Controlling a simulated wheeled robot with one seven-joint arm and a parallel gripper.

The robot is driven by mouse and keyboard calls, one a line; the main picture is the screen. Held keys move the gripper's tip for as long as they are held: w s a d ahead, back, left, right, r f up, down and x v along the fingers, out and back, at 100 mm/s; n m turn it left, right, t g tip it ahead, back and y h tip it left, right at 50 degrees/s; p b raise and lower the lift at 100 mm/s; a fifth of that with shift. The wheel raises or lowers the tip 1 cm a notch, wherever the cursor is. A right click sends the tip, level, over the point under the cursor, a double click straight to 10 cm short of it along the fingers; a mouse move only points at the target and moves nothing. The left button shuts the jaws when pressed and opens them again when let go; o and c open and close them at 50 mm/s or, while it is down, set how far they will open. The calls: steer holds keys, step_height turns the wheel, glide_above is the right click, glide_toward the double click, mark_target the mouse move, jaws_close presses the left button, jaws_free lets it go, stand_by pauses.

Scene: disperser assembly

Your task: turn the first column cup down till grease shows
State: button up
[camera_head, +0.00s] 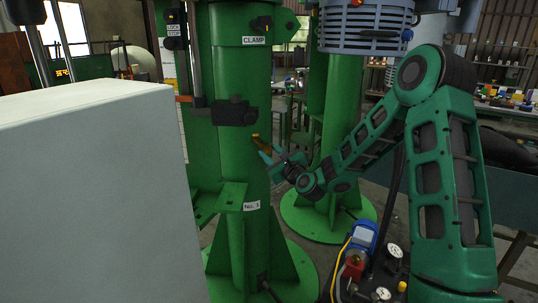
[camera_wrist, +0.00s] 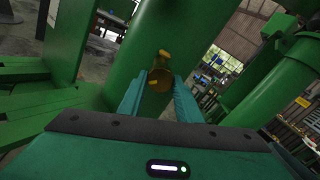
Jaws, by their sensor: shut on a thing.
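The first column (camera_head: 240,110) is a thick green post with a "CLAMP" label near its top and a "No. 1" label low down. A small brass grease cup (camera_head: 256,137) stands out from its side at mid height. My gripper (camera_head: 269,152) reaches it from the right. In the wrist view the brass cup (camera_wrist: 161,77) sits between the two teal fingers of my gripper (camera_wrist: 160,97), against the green column (camera_wrist: 180,35). The fingers are shut on the cup. No grease can be made out on it.
A dark clamp block (camera_head: 234,112) juts from the column above the cup. A green bracket (camera_head: 231,196) sticks out below. A second green column (camera_head: 338,130) stands behind at right. A pump with gauges (camera_head: 365,262) stands low at front right. A large pale box (camera_head: 95,195) fills the left.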

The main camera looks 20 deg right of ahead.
steer(key=shift+s+f+m, duration=0.1)
steer(key=shift+f+m, duration=0.2)
steer(key=shift+m, duration=0.6)
steer(key=o, duration=1)
steer(key=shift+o, duration=0.2)
steer(key=shift+r, duration=0.15)
steer(key=s+d, duration=0.2)
steer(key=s, duration=0.8)
steer(key=shift+s, duration=0.1)
